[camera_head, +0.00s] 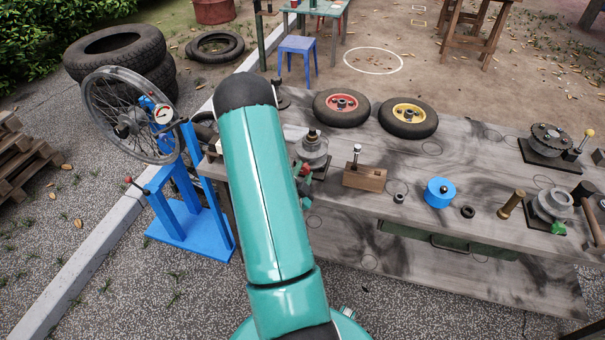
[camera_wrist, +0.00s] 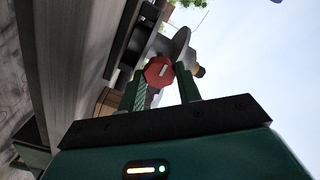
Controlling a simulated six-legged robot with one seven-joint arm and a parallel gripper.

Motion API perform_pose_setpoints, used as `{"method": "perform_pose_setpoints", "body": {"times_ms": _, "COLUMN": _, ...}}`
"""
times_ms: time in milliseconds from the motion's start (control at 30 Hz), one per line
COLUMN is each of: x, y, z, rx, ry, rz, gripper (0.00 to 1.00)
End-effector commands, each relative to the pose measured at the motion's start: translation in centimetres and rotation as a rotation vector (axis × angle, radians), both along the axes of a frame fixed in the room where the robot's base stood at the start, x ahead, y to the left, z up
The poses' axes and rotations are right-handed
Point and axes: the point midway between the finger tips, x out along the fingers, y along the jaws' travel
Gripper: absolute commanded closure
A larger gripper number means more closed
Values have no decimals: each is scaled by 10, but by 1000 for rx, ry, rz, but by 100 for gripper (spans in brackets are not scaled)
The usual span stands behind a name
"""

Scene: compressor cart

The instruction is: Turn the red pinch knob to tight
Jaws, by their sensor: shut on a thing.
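The red pinch knob (camera_wrist: 158,71) is a faceted red piece with a pale bar mark on its face, seen in the wrist view. It sits on a grey metal fitting with a round flange. My gripper (camera_wrist: 162,78) has its two green fingers on either side of the knob and is shut on it. In the head view a small part of the red knob (camera_head: 305,170) shows beside my teal arm, in front of the grey fitting (camera_head: 312,149) on the bench. My arm hides most of my gripper there. I cannot read any tight marking.
The grey wooden bench (camera_head: 350,232) holds a wooden block with a lever (camera_head: 364,176), a blue round part (camera_head: 440,192), a brass piece (camera_head: 511,204) and two small wheels (camera_head: 341,107) at the back. A blue wheel stand (camera_head: 177,220) is close on the left.

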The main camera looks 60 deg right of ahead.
Motion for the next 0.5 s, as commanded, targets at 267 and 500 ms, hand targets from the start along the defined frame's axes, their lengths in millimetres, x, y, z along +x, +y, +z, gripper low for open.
{"method": "perform_pose_setpoints", "body": {"times_ms": 267, "x": 0, "y": -1, "z": 1, "rx": 8, "ry": -71, "rz": -2, "gripper": 89}}
{"method": "perform_pose_setpoints", "body": {"times_ms": 500, "x": 0, "y": -2, "z": 1, "rx": 9, "ry": -79, "rz": -2, "gripper": 89}}
